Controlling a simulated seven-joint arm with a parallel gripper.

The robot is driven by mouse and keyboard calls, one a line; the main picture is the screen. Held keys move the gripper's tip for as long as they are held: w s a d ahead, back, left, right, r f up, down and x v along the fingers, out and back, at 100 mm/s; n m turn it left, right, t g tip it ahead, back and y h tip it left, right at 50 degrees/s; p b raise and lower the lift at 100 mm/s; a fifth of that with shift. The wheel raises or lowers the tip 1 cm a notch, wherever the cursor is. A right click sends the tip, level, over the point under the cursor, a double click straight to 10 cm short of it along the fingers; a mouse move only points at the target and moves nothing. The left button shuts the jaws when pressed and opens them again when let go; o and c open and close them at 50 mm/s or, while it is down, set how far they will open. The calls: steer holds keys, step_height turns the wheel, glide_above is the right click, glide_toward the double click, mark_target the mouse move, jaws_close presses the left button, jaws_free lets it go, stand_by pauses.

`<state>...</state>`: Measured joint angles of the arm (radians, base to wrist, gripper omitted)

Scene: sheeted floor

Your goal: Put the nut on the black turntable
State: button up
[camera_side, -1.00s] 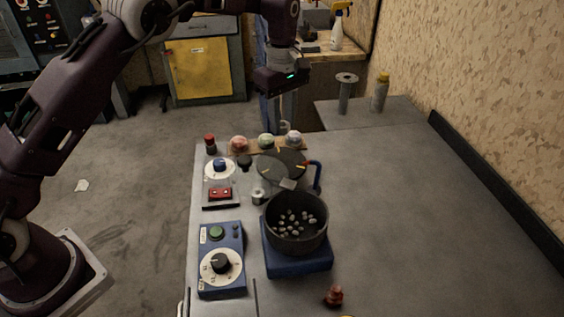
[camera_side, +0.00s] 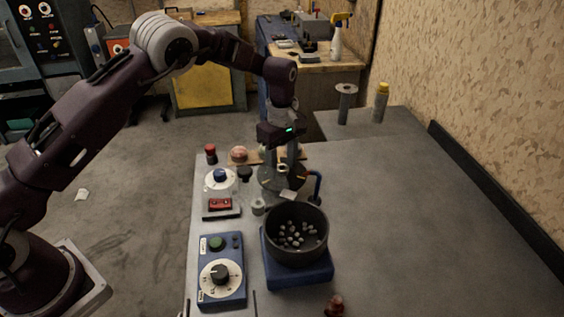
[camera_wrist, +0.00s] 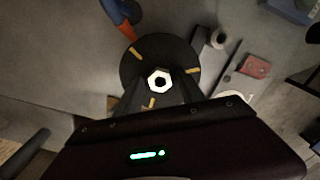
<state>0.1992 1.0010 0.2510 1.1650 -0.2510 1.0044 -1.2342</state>
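The nut (camera_wrist: 159,80) is a pale hexagonal ring with a dark hole. It sits between the fingertips of my gripper (camera_side: 283,169), which are shut on it and point down. The black turntable (camera_wrist: 172,50) is a round dark disc with yellow marks, directly below the nut in the wrist view. In the side view my fingers hide much of the disc. I cannot tell whether the nut touches it.
A dark pot (camera_side: 297,255) of pale pebbles stands on a blue base just in front. A blue curved handle (camera_side: 316,184) rises at the turntable's right. Control boxes (camera_side: 221,270) line the left.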

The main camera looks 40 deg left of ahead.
step_height(320, 180, up, 12)
steer(key=f, duration=0.1)
step_height(320, 180, up, 9)
steer(key=m+t, duration=0.1)
steer(key=m, duration=0.1)
glide_above(282, 168)
steer(key=s+a, duration=0.2)
steer(key=s, duration=0.2)
steer(key=s+a+r+m+t+h, duration=0.15)
steer(key=s+r+m, duration=0.25)
steer(key=s+r, duration=0.5)
steer(key=s+f+m+t, duration=0.1)
steer(key=s+f+m, duration=0.2)
steer(key=s, duration=0.9)
steer(key=s+f+m+t+y, duration=0.1)
steer(key=s+f+m+t, duration=0.1)
steer(key=s+m, duration=0.4)
steer(key=s+a+f, duration=0.1)
steer(key=s, duration=0.4)
steer(key=shift+s+f, duration=0.3)
steer(key=shift+s, duration=0.1)
